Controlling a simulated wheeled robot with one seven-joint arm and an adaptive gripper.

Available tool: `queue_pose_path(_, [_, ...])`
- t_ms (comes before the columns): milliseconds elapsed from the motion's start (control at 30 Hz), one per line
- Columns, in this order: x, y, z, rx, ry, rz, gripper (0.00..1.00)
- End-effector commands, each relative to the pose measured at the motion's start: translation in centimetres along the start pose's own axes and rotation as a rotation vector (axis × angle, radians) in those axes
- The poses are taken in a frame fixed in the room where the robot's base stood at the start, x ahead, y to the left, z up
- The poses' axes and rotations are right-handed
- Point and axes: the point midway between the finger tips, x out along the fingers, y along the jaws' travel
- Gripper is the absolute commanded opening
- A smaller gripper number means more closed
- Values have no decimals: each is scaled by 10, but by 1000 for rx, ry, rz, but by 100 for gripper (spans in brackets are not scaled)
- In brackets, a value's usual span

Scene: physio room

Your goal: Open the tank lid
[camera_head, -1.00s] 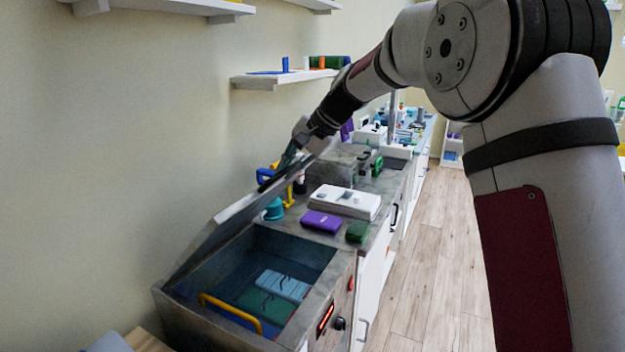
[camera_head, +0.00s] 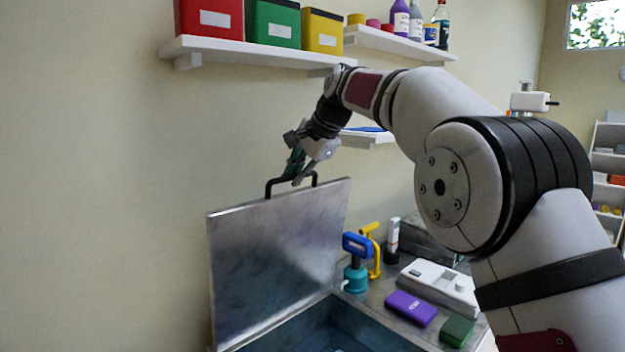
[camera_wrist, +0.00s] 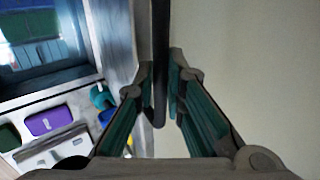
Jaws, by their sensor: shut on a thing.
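The tank lid (camera_head: 275,262) is a flat grey metal panel standing nearly upright at the back of the tank (camera_head: 335,318), near the wall. A black bar handle (camera_head: 270,186) sits on its top edge. My gripper (camera_head: 300,172) is shut on this handle from above. In the wrist view the dark handle bar (camera_wrist: 160,70) runs between the two teal-padded fingers of my gripper (camera_wrist: 162,85). The lid's edge (camera_wrist: 118,40) shows left of the fingers. The tank is open, with blue and green packs (camera_wrist: 35,52) inside, seen in the wrist view.
A blue and teal pump-like item (camera_head: 356,262), a yellow clamp-like item (camera_head: 371,250), a purple box (camera_head: 411,307), a green block (camera_head: 457,330) and a white device (camera_head: 440,285) stand on the counter to the right. Shelves with coloured bins (camera_head: 272,24) hang above my gripper.

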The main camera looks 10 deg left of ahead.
Motion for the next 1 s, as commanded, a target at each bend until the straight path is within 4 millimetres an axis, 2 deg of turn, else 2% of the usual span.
queue_pose_path(500, [0,-6,3,-1,2,-4,0])
queue_pose_path(533, [0,-6,3,-2,2,-4,13])
queue_pose_path(600, [0,-6,3,-1,2,-4,29])
queue_pose_path(1000, [-4,-5,3,0,2,-3,31])
